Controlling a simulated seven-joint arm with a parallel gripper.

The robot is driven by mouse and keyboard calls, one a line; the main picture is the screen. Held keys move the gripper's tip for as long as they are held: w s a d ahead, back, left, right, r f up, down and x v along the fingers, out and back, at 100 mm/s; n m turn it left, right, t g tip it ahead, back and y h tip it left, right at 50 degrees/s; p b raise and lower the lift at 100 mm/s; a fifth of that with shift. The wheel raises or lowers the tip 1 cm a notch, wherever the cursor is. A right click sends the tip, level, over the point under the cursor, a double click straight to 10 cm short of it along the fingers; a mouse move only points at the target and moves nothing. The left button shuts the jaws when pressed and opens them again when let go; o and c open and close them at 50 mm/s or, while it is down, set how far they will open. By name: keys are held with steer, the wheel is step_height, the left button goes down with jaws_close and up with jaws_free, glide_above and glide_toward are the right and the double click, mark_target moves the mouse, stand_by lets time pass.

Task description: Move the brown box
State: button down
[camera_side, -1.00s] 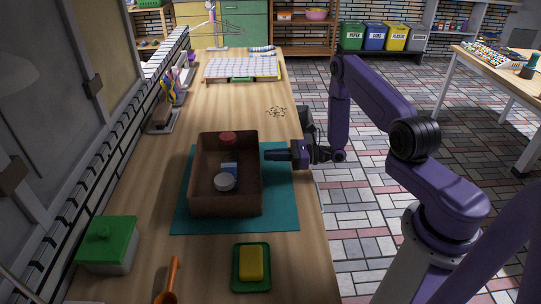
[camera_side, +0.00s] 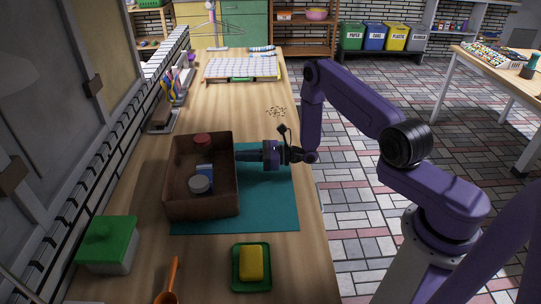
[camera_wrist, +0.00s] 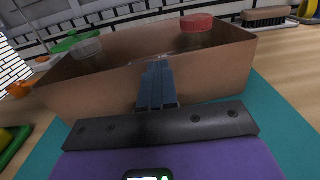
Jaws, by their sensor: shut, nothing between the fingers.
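The brown box (camera_side: 201,207) is open-topped and stands upright, partly on the teal mat (camera_side: 268,205) and partly past its left edge onto the wooden table. My gripper (camera_side: 240,156) is shut and empty at the box's right side. In the wrist view its fingers (camera_wrist: 157,85) point at the box's near wall (camera_wrist: 205,72) and appear to touch it.
A green-lidded container (camera_side: 108,243), an orange spoon (camera_side: 170,283) and a yellow sponge on a green tray (camera_side: 251,264) are in front. A rack with a checked cloth (camera_side: 240,68) stands far back. The table between is mostly clear.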

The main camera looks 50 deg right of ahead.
steer(key=shift+x, duration=0.9)
steer(key=shift+s, duration=0.15)
